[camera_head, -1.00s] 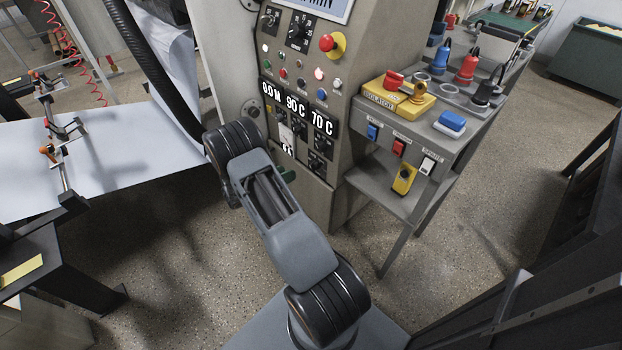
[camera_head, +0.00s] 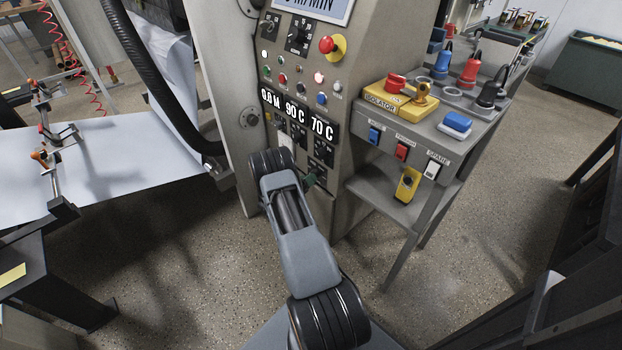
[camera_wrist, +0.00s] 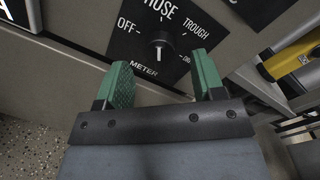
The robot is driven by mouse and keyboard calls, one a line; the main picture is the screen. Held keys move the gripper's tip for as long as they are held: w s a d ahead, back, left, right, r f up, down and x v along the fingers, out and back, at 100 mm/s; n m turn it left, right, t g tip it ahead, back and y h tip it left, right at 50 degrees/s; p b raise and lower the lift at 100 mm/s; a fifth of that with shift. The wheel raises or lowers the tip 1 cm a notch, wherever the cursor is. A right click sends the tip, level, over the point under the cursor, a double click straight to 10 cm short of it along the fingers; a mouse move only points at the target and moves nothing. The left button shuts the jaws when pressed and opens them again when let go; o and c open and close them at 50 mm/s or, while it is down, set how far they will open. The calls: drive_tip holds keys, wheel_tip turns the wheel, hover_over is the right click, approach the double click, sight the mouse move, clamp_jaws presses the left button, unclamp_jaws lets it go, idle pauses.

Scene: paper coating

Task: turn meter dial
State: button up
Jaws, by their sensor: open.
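The meter dial (camera_wrist: 160,41) is a round black knob with a white line on a black plate. In the wrist view the plate reads OFF at left, HOSE above, TROUGH at upper right and METER below; a further label at right is partly hidden. The white line appears to point down. My gripper (camera_wrist: 162,63) is open. Its green fingers stand apart, one at each side below the knob, and appear not to touch it. In the head view a green finger of my gripper (camera_head: 311,180) shows beside the lower panel; my arm hides part of that area.
The grey control cabinet (camera_head: 350,85) carries buttons, lamps and a red stop button (camera_head: 327,45). At right is a side stand with a yellow isolator (camera_head: 398,95) and switches. A white paper web (camera_head: 100,160) and a black hose (camera_head: 145,75) lie left.

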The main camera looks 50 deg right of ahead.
drive_tip(key=shift+d, duration=1.5)
drive_tip(key=shift+a, duration=0.1)
drive_tip(key=c, duration=0.9)
